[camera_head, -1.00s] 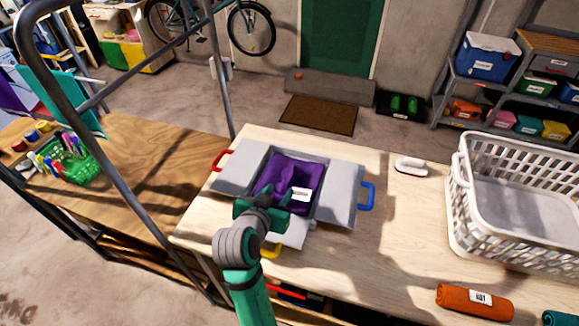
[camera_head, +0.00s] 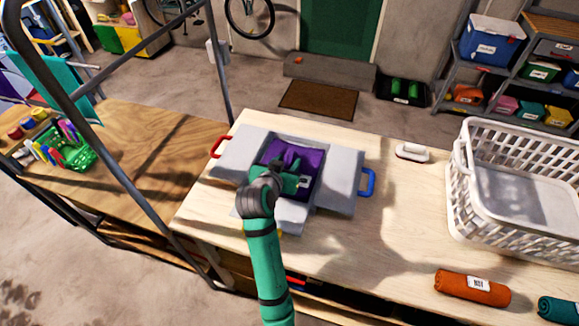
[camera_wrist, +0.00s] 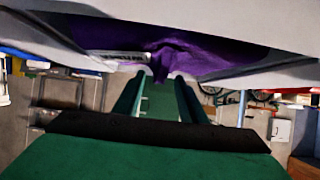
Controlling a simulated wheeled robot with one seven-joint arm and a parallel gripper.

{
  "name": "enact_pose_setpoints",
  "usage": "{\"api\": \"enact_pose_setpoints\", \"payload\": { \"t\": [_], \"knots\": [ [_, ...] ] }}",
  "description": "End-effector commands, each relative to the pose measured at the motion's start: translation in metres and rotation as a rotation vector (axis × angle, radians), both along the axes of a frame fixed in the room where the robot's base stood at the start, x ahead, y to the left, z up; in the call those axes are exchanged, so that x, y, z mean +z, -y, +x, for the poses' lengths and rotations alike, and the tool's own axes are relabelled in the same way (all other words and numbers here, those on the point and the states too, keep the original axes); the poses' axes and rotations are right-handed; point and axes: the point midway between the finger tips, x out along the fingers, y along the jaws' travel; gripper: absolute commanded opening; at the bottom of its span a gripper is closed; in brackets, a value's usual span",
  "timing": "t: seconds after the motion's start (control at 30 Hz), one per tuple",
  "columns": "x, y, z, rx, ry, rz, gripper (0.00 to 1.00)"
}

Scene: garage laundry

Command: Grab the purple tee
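The purple tee (camera_head: 292,157) lies bunched on the middle of a grey folding board (camera_head: 343,185) on the light wooden table. It has a white label. In the wrist view the tee (camera_wrist: 205,52) spans the top, with a crease dipping towards my fingertips. My gripper (camera_head: 290,180) is at the tee's near part and hides some of it.
The board has a red handle (camera_head: 219,146) and a blue handle (camera_head: 368,181). A white basket (camera_head: 465,215), a brush (camera_head: 412,152) and an orange roll (camera_head: 472,288) are on the right. A grey metal frame (camera_head: 120,165) rises at left.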

Motion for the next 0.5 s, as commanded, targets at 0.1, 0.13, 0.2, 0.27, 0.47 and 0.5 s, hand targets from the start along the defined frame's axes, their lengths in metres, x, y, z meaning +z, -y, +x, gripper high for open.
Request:
{"api": "enact_pose_setpoints", "payload": {
  "t": [0.1,0.13,0.2,0.27,0.47,0.5],
  "knots": [
    [-0.0038,0.0019,0.0061,0.000,-0.001,0.000,0.38],
    [-0.0040,0.0020,0.0066,0.000,0.000,0.000,0.38],
    [-0.0042,0.0019,0.0069,0.001,0.000,0.000,0.38],
    [-0.0041,0.0019,0.0068,0.001,0.000,0.000,0.38],
    [-0.0041,0.0019,0.0065,0.000,0.000,-0.001,0.06],
    [-0.0041,0.0019,0.0065,0.000,0.000,-0.001,0.00]
  ]
}}
